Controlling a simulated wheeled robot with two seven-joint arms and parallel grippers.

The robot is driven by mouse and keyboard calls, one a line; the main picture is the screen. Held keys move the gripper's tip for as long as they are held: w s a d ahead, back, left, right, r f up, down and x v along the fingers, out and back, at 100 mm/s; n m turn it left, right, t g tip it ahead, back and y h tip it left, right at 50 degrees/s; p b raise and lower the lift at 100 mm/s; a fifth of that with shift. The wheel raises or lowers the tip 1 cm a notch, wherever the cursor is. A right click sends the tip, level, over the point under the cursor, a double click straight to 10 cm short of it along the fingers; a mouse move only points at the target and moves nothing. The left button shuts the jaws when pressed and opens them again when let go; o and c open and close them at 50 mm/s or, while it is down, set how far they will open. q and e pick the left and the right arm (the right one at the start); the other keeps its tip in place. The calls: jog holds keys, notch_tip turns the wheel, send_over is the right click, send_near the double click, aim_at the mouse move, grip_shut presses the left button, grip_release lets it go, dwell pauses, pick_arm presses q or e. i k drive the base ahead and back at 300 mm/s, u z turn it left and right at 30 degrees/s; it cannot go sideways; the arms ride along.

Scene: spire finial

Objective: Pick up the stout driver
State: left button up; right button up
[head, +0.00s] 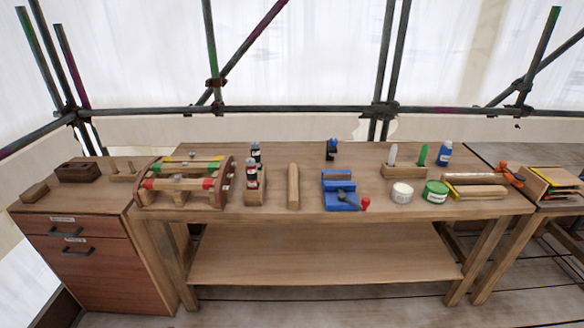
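I cannot tell for sure which thing is the stout driver. A wooden rack (226,190) with curved ends stands at the left of the workbench (400,155). Several tools with red, yellow and green parts lie across it, among them a red and yellow one (178,184) at the front. A small red knob (365,204) shows at the front right corner of a blue fixture (338,186) in the middle of the bench; a dark piece lies on that fixture. Neither of my grippers is in view.
Bottles in a wooden block (263,180), a wooden bar (293,186), a white tub (402,193), a green tub (435,191) and a blue bottle (444,154) stand on the bench. A drawer cabinet (98,265) adjoins left. The lower shelf (320,255) is bare.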

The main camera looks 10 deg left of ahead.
aim_at(256, 155)
jog(key=z, duration=0.2)
jog(key=k, duration=0.3)
jog(key=z, duration=1.05)
jog(key=i, duration=2.35)
jog(key=u, duration=1.4)
jog(key=i, duration=0.85)
jog(key=u, duration=0.85)
